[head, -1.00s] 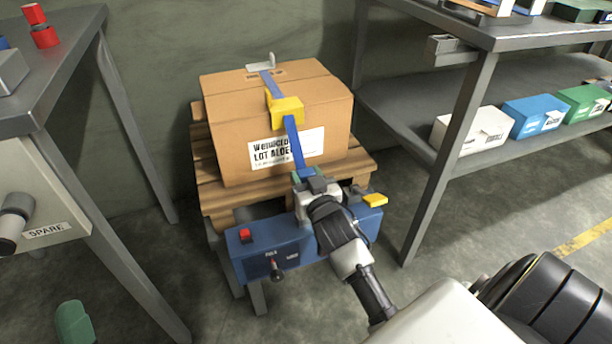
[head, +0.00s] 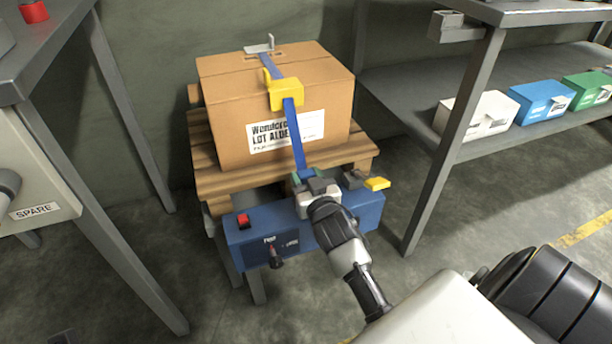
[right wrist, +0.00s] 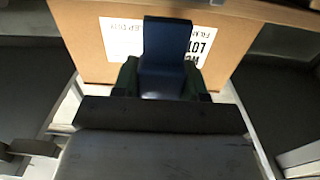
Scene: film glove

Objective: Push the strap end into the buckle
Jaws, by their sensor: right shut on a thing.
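A blue strap (head: 291,121) runs over the top of a cardboard box (head: 225,98) and down its front. A yellow block (head: 287,94) sits around the strap at the box's upper front edge; I cannot tell whether it is the buckle or an edge guard. My right gripper (head: 311,180) is shut on the strap's lower end, below the block and in front of the box. In the right wrist view the strap end (right wrist: 165,50) stands up between the greenish finger pads, facing the box. The very tip is hidden by the fingers. My left gripper is not in view.
The box stands on a wooden pallet (head: 232,184). A blue unit (head: 255,222) with a red button (head: 243,220) and a lever (head: 276,256) is at the front, close by my right gripper. A yellow-ended piece (head: 377,184) sticks out at its right. Metal tables flank both sides.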

